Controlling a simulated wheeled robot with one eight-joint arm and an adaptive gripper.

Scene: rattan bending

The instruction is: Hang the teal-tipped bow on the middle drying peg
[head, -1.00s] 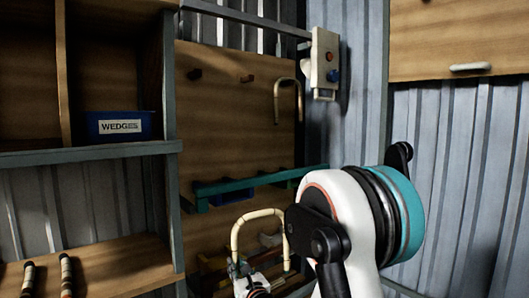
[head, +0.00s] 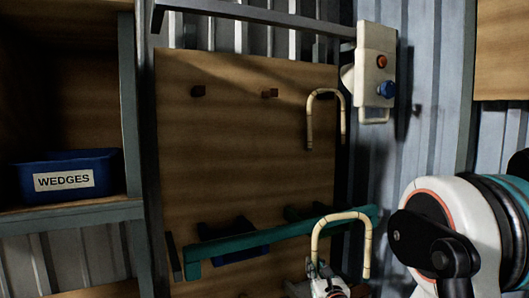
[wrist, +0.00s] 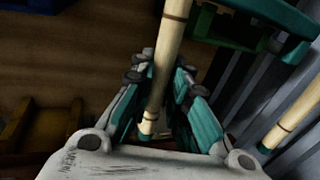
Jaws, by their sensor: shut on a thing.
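My gripper (head: 326,278) is shut on one leg of a pale, U-shaped rattan bow (head: 340,217), held with its curve upward. In the wrist view my gripper (wrist: 161,78) has its teal fingers on either side of this leg. The bow's other leg (wrist: 297,108) hangs free at the right and ends in a teal tip (wrist: 265,148). The middle drying peg (head: 270,93) is bare on the wooden board (head: 235,150), above and left of the bow. The left peg (head: 198,91) is also bare. A second bow (head: 311,120) hangs at the right, hiding its peg.
A teal rail (head: 225,247) crosses the lower board, behind the held bow in the picture. A switch box (head: 376,65) is at the board's upper right. A blue WEDGES bin (head: 105,170) sits on the left shelf. The space before the pegs looks clear.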

